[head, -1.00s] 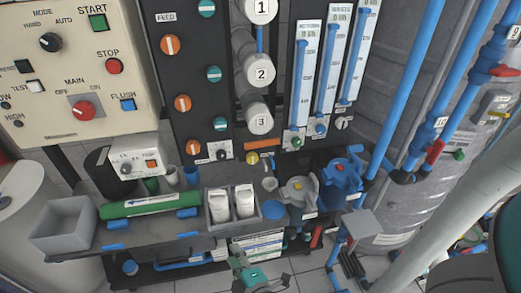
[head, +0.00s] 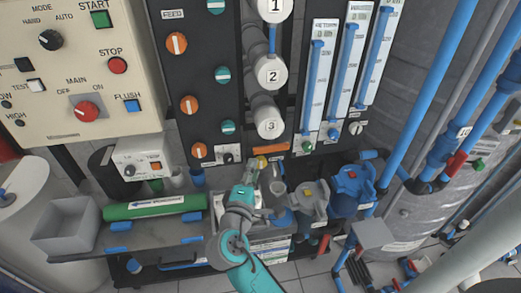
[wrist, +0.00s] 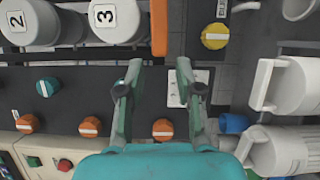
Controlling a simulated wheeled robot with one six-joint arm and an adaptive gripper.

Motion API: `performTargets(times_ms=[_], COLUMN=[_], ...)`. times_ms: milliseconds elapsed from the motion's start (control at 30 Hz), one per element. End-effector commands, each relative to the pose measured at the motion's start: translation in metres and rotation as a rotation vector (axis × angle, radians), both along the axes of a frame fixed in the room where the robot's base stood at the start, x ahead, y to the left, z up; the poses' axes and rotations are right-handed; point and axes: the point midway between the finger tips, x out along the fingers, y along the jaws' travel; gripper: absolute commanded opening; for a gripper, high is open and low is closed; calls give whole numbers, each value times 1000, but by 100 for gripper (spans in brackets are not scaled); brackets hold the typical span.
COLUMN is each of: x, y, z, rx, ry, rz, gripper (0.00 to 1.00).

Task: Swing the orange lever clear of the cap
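The orange lever (head: 270,149) is a flat bar just below the white cap marked 3 (head: 269,128). In the wrist view the lever (wrist: 159,28) stands upright at the top, close beside cap 3 (wrist: 118,20); I cannot tell whether they touch. My gripper (head: 252,168) is in front of the panel, a little below and left of the lever. In the wrist view my gripper (wrist: 160,85) has its two fingers apart with nothing between them, and the lever lies beyond the fingertips. The lever's pivot is not clear.
The cap marked 2 (head: 271,73) is above cap 3. Orange knobs (head: 189,105) and teal knobs line the dark panel. A yellow knob (wrist: 214,36) is near the lever. Flow meters (head: 317,85) stand right of the caps. Grey and blue pump housings (head: 352,188) are below right.

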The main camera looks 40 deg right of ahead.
Motion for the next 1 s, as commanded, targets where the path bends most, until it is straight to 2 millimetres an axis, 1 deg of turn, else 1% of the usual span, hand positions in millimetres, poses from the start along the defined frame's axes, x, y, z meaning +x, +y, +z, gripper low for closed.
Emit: performTargets(times_ms=[33,200,400,600,933,967,1000], x=[4,21,39,47,49,49,49], y=[-9,-35,-59,-72,-74,-74,-74], z=[0,1,1,1,1,1,1], rx=[1,1,1,1,2,2,2], ry=[0,-2,-2,-2,-1,-1,-1], rz=[-4,-4,-1,1,2,2,2], gripper=[35,35,35,35,35,28,18])
